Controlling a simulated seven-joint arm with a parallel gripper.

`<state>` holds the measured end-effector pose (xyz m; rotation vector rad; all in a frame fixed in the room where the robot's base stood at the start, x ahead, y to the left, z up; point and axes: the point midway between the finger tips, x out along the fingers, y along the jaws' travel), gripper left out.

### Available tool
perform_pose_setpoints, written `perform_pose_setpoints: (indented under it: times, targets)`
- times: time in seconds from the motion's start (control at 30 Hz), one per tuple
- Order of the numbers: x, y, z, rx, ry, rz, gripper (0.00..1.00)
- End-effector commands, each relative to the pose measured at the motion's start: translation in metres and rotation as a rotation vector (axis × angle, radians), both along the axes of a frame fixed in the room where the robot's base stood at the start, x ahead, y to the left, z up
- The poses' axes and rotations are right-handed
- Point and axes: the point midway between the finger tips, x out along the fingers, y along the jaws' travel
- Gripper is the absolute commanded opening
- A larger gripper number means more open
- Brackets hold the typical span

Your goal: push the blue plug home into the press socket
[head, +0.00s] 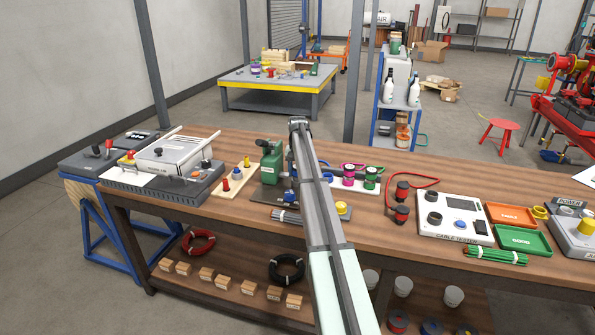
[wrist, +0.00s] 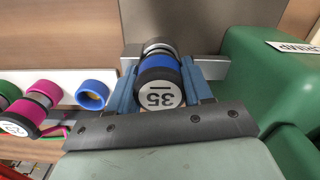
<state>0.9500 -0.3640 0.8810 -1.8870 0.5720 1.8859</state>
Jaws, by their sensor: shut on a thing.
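The blue plug (wrist: 160,74), with a white end face marked 35, sits between the blue fingers of my gripper (wrist: 161,84) in the wrist view. My gripper is shut on its sides. A silver round part shows just beyond the plug, against a grey metal block (wrist: 212,68); I cannot tell how far the plug is in the socket. The green press (wrist: 265,75) stands to the right, close to the gripper. In the head view the press (head: 271,160) stands left of my arm, which hides most of the gripper and the socket.
A white rack with a magenta plug (wrist: 37,112) and an empty blue ring (wrist: 93,95) lies left of the gripper. In the head view, a board with coloured pegs (head: 237,176) is left of the press. A cable tester (head: 455,219) and trays stand right.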

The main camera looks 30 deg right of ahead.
Motion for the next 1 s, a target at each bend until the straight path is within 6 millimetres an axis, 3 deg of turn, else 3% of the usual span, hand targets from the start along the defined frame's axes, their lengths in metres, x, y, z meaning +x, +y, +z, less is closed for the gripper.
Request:
perform_pose_setpoints:
  times: [0.27, 0.3, 0.57, 0.87, 1.0]
  targets:
    - [0.0, 0.0, -0.001, 0.0, 0.0, 0.0, 0.13]
    - [0.0, 0.0, -0.001, 0.0, 0.0, 0.0, 0.53]
    - [0.0, 0.0, -0.001, 0.0, 0.0, 0.0, 0.78]
    - [0.0, 0.0, 0.0, 0.0, 0.0, 0.0, 0.8]
    - [0.0, 0.0, 0.01, -0.001, -0.001, 0.0, 0.8]
